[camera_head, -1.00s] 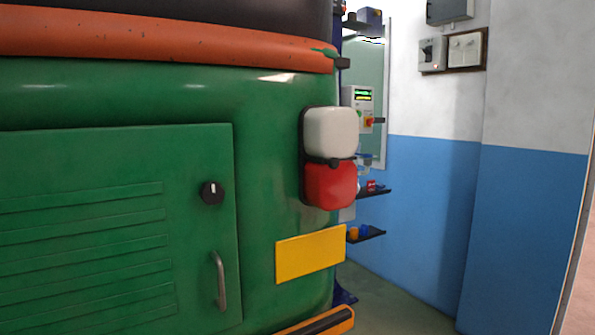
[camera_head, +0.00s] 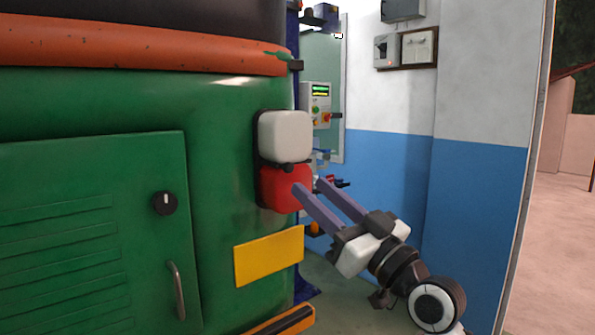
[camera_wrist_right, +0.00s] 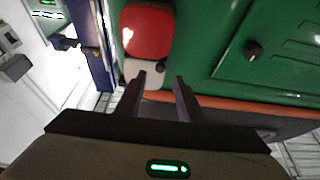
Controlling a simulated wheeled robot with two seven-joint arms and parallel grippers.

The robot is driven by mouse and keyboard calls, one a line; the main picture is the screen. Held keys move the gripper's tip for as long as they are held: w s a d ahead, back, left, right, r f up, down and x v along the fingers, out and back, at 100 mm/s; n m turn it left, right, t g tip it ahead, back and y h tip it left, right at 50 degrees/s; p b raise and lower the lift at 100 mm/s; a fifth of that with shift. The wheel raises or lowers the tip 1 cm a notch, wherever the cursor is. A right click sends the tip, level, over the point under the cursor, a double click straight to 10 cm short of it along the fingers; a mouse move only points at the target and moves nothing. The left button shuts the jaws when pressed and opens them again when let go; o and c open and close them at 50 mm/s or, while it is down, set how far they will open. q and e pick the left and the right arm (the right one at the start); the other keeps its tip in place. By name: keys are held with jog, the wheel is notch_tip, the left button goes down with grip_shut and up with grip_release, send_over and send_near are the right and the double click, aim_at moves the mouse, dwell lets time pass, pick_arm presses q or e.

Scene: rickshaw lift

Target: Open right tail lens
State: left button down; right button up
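The right tail lens unit is on the rear corner of the green vehicle. Its white lens (camera_head: 285,136) sits above its red lens (camera_head: 279,190), with a small dark knob (camera_head: 288,168) at the joint between them. The unit looks shut. My right gripper (camera_head: 310,186) is open, its two fingers pointing at the red lens from the lower right; one fingertip overlaps it in the picture, and I cannot tell if it touches. In the right wrist view the red lens (camera_wrist_right: 147,30) shows upside down beyond the empty fingers (camera_wrist_right: 159,77). My left gripper is not in view.
A yellow plate (camera_head: 268,256) is below the lenses, and an orange-black bumper (camera_head: 282,322) lower down. A green hatch with a black knob (camera_head: 164,202) and handle (camera_head: 177,290) is at left. A blue-white wall (camera_head: 478,190) stands behind my right arm.

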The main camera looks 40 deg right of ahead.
aim_at(290, 170)
jog(key=p+x, duration=0.1)
jog(key=x, duration=0.5)
jog(key=shift+f, duration=0.15)
grip_shut()
